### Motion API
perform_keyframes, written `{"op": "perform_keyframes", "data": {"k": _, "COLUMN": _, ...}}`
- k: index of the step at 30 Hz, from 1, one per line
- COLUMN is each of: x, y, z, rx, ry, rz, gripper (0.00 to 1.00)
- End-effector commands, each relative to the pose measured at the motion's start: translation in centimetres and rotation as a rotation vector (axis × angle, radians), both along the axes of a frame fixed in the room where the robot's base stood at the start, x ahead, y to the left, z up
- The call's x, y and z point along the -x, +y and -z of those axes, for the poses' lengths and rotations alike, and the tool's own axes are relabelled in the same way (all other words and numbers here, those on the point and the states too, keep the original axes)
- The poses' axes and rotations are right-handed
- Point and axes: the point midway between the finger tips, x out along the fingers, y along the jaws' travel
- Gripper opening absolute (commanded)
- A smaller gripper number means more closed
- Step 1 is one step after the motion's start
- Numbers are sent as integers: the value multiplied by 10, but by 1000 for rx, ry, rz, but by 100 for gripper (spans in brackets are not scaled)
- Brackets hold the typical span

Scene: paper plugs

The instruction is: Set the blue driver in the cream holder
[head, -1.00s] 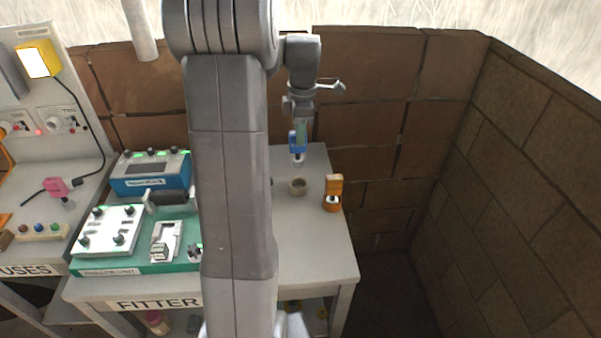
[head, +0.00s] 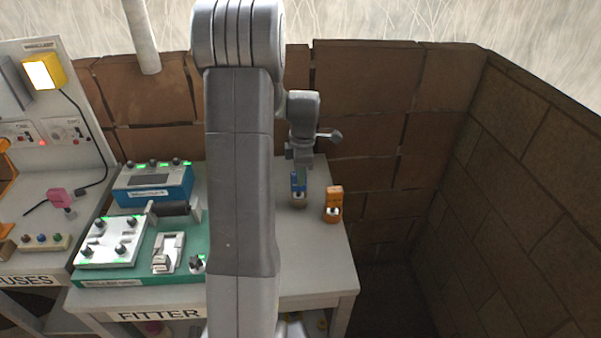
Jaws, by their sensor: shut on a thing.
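The blue driver (head: 299,185) is upright in my gripper (head: 299,174), which is shut on it and points down. The cream holder (head: 299,201) stands on the right part of the table, directly under the driver. The driver's lower end is at the holder's mouth or inside it; at this size I cannot tell how deep. The driver and my gripper cover much of the holder's opening.
An orange object (head: 334,203) stands close to the right of the holder. My arm hides the table's middle. A green board with devices (head: 150,272) and a blue box (head: 152,187) lie to the left. A brick wall (head: 365,110) rises behind.

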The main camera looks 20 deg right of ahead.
Motion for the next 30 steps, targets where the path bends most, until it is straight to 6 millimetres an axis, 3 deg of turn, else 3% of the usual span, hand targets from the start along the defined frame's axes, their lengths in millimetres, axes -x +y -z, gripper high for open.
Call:
{"op": "perform_keyframes", "data": {"k": 2, "x": 0, "y": 0, "z": 4, "rx": 0, "ry": 0, "rz": 0, "gripper": 0}}
{"op": "perform_keyframes", "data": {"k": 3, "x": 0, "y": 0, "z": 3, "rx": 0, "ry": 0, "rz": 0, "gripper": 31}}
{"op": "perform_keyframes", "data": {"k": 6, "x": 0, "y": 0, "z": 2, "rx": 0, "ry": 0, "rz": 0, "gripper": 47}}
{"op": "perform_keyframes", "data": {"k": 18, "x": -1, "y": -1, "z": -7, "rx": 1, "ry": -3, "rz": 0, "gripper": 47}}
{"op": "perform_keyframes", "data": {"k": 30, "x": 1, "y": -4, "z": -88, "rx": 2, "ry": -5, "rz": 0, "gripper": 47}}
